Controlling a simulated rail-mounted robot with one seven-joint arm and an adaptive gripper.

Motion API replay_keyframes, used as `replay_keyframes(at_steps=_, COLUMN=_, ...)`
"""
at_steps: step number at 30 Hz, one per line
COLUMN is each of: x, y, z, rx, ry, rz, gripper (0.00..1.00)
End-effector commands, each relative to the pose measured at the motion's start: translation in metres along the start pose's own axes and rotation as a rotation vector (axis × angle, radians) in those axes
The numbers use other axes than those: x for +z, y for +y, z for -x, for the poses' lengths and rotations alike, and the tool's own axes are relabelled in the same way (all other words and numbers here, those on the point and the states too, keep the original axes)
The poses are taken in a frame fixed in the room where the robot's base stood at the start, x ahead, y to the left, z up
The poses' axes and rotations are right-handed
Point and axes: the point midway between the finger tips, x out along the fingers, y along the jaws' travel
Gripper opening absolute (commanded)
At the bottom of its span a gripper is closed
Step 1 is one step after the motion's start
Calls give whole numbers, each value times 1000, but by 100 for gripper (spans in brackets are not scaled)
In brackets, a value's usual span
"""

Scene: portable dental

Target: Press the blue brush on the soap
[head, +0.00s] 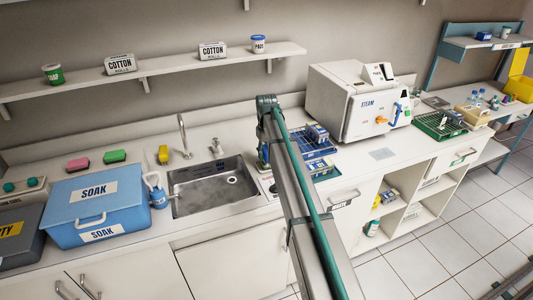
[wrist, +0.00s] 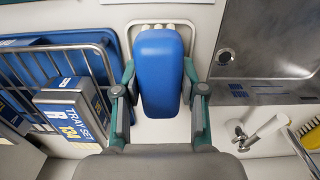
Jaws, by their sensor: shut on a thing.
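In the wrist view my gripper (wrist: 160,88) is shut on the blue brush (wrist: 160,60), with one finger on each long side. The brush's smooth, rounded blue back faces the camera; its underside is hidden. A pale piece with several rounded bumps (wrist: 150,25) shows beyond the brush's far end, seemingly below it. I cannot tell whether this is the soap, or whether the brush touches it.
The metal sink (wrist: 265,50) lies right of the brush in the wrist view, with a tap (wrist: 262,132) and yellow brush (wrist: 305,138) below. A rack (wrist: 95,55) with a TRAY SET box (wrist: 70,108) stands close on the left. A blue SOAK box (head: 95,205) stands left of the sink.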

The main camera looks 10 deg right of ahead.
Motion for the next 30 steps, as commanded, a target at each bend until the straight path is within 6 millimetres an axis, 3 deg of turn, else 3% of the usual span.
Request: replay_keyframes(at_steps=30, x=0, y=0, z=-9, rx=0, ry=0, rz=0, gripper=13)
